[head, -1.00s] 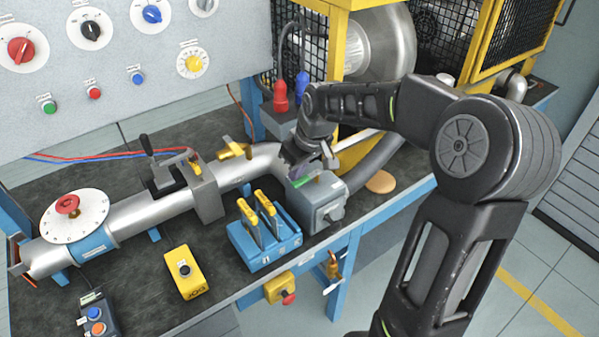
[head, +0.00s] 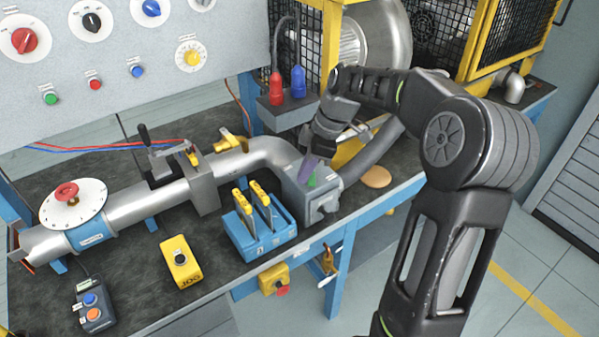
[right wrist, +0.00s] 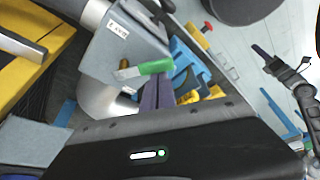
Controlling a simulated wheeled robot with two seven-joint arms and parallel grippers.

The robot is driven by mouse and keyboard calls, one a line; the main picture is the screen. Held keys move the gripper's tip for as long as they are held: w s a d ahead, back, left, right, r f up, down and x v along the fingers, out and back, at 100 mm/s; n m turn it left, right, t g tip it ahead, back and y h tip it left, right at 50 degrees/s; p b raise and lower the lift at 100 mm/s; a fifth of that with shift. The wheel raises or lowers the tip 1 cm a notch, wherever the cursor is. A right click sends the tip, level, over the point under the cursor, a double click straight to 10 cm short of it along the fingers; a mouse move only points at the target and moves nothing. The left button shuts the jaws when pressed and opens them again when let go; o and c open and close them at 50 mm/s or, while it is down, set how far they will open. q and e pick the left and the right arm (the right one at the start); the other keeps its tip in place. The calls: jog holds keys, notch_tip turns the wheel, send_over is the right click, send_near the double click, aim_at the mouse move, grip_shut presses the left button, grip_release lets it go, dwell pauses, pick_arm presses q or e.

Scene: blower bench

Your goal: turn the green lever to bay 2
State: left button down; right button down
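The green lever (head: 311,181) sits on top of the grey valve box (head: 324,202) at the right end of the silver pipe. In the right wrist view the lever shows as a green handle (right wrist: 155,67) with a pale end, beside a small label on the box. My right gripper (head: 306,178) points down at the lever from above. Its purple fingers (right wrist: 156,92) lie close together and look shut. Their tips are right beside the green handle; I cannot tell whether they touch it.
A blue block with yellow-topped levers (head: 260,232) stands just left of the box. A yellow jog box (head: 180,262) and a small button box (head: 94,306) are nearer the front. Red and blue plugs (head: 287,85) stand behind. A tan disc (head: 376,177) lies to the right.

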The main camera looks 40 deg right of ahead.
jog(key=shift+s+d+b, duration=0.6)
jog(key=shift+d, duration=0.05)
jog(key=shift+w, duration=0.1)
jog(key=shift+w, duration=0.2)
jog(key=shift+w+d+p, duration=0.25)
jog(key=shift+w+p, duration=0.2)
jog(key=shift+w, duration=0.05)
